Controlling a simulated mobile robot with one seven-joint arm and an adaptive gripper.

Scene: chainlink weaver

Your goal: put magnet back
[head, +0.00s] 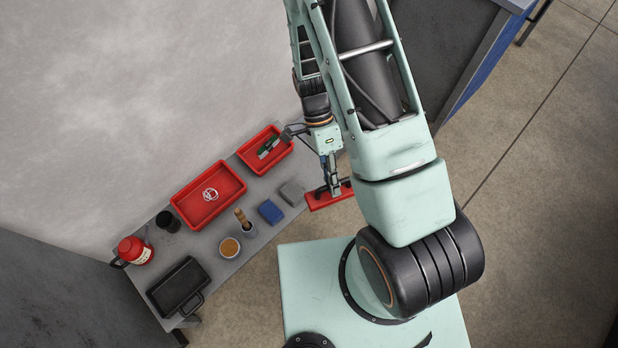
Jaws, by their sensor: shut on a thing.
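My gripper (332,184) points down just off the right end of the grey bench. It is shut on a red bar with a dark top (319,203), which looks like the magnet. The bar is held roughly level, apart from the bench's right edge in this view; its height is hard to tell. My arm hides what is to the right of the bar.
On the bench (203,247) are a small red tray (283,151) with a green-handled tool, a larger red tray (178,207) with white rings, a grey block (292,193), a blue block (270,211), cups, a red flask (133,251) and a black case (177,285).

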